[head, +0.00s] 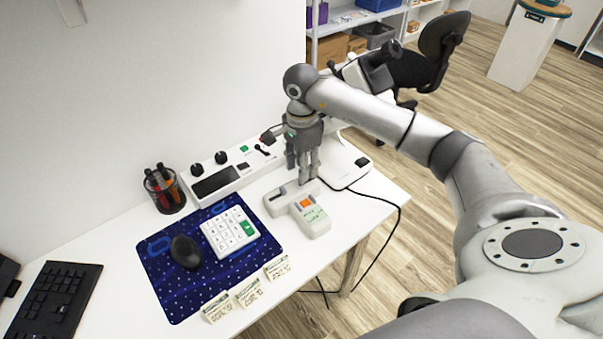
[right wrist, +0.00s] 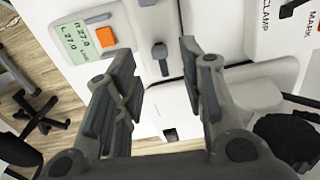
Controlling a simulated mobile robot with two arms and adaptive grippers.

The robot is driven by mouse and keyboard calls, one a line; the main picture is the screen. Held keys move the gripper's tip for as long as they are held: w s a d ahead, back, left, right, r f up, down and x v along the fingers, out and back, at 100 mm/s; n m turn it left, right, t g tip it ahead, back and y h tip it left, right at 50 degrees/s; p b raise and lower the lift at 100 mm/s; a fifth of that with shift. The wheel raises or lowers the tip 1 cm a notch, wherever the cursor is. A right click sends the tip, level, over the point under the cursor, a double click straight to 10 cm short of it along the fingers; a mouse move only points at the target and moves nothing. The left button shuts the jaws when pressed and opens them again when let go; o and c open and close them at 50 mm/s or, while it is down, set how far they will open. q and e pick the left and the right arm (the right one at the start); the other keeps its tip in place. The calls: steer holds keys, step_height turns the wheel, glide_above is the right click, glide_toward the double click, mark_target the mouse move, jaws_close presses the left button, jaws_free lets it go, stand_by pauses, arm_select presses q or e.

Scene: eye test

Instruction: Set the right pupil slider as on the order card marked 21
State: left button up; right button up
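A white slider unit (head: 272,205) with a dark slot stands on the desk, beside a white box with an orange button (head: 306,203) and a green display. In the right wrist view a dark slider knob (right wrist: 160,53) stands up between my fingertips, with no clear contact on either side. I cannot tell its setting. My right gripper (head: 302,172) points down over the far end of the slider unit and is open; it also shows in the right wrist view (right wrist: 158,62). Several small order cards (head: 248,293) stand at the desk's front edge, their text unreadable. My left gripper is out of view.
A white panel with black knobs (head: 213,186) lies along the wall, near a pen cup (head: 164,190). A blue mat (head: 172,294) bears a mouse (head: 186,252) and a keypad (head: 230,232). A black cable (head: 398,228) hangs over the desk's right edge.

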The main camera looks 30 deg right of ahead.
steer(key=shift+f, duration=1.95)
jaws_close()
